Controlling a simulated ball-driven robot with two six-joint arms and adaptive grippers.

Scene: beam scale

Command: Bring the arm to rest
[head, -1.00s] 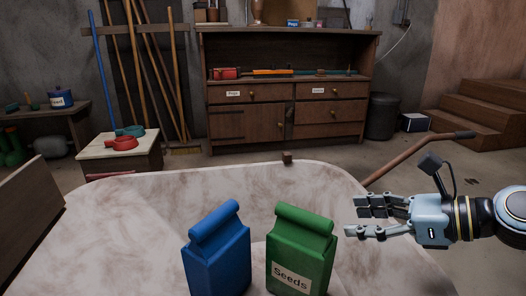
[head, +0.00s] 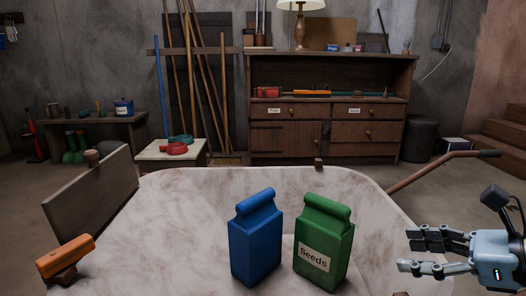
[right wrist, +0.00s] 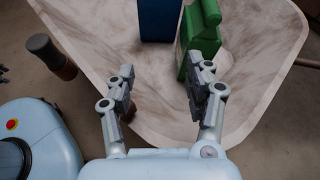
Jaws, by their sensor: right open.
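My right gripper (head: 420,253) is at the lower right of the head view, to the right of the green seed bag. It is open, with nothing between its fingers. The right wrist view shows its two fingers (right wrist: 160,95) spread apart over the near part of a pale, stained tray-like surface (right wrist: 255,75). A green bag labelled "Seeds" (head: 322,245) stands upright on that surface, with a blue bag (head: 256,240) upright to its left. My left gripper is not in view.
A wooden board (head: 95,195) and an orange-handled item (head: 65,258) are at the left. A brown handle bar (head: 440,168) extends to the right behind my gripper. A small table with a red item (head: 173,148) and a wooden cabinet (head: 330,120) stand farther back.

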